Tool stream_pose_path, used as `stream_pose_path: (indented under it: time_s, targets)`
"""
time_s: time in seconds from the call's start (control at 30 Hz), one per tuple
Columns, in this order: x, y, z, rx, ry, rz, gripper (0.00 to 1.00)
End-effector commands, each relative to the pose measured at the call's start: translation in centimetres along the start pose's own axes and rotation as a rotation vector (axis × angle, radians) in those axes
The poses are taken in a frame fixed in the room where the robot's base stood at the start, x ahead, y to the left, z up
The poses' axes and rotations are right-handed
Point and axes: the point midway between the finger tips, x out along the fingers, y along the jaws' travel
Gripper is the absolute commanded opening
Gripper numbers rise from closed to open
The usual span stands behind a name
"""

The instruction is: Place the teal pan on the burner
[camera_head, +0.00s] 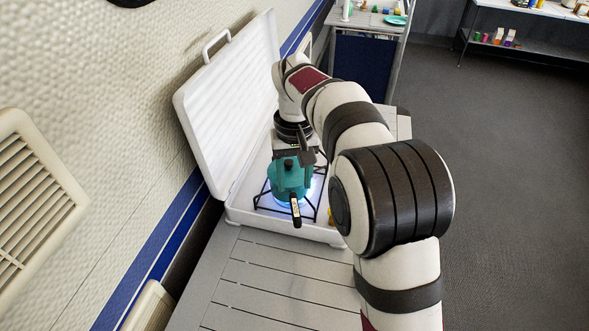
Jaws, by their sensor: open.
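A teal pan (289,184) with a dark knob on top and a black handle (295,210) pointing toward the front stands over the burner (314,190). The burner has a black wire grate and a blue glow shows around the pan's lower edge. It sits inside an open white case (240,218). The pan looks upright and appears to rest on the grate. My gripper (300,160) is directly above and behind the pan, pointing down, with its jaws open. My arm hides part of the case's right side. I cannot tell if the fingers touch the pan.
The case's raised lid (225,105) stands behind on the left, near the wall. The slatted grey table (265,285) is clear in front of the case. A vent (35,195) is on the left wall. A cart (365,55) and a shelf (520,45) stand farther back.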

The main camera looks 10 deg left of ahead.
Motion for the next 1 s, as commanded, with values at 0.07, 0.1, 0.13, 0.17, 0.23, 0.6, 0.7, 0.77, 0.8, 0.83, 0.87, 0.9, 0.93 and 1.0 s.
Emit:
stream_pose_path:
  time_s: [0.07,0.1,0.13,0.17,0.23,0.6,0.7,0.77,0.8,0.83,0.87,0.9,0.93,1.0]
  targets:
    - [-1.9,0.0,-0.1,0.001,0.003,-0.001,0.52]
    - [-2.7,0.0,-0.1,-0.001,0.003,0.001,0.52]
    - [-3.2,0.0,-0.1,0.000,0.002,0.000,0.52]
    - [-3.6,0.0,0.0,0.000,0.001,0.000,0.52]
    - [-4.3,0.0,0.0,0.000,0.000,0.000,0.52]
    - [-7.8,5.7,10.1,0.268,-0.010,-0.049,0.52]
    - [-7.4,7.5,19.1,0.485,-0.016,-0.090,0.52]
    - [-6.1,7.6,24.0,0.608,-0.020,-0.112,0.52]
    - [-5.1,7.4,26.8,0.680,-0.022,-0.126,0.52]
    - [-4.2,7.1,28.6,0.727,-0.023,-0.134,0.52]
    - [-3.5,6.8,30.1,0.769,-0.024,-0.142,0.52]
    - [-2.6,6.5,31.6,0.813,-0.025,-0.150,0.52]
    - [-2.0,6.2,32.4,0.837,-0.027,-0.155,0.52]
    - [-1.2,5.9,33.6,0.872,-0.029,-0.160,0.52]
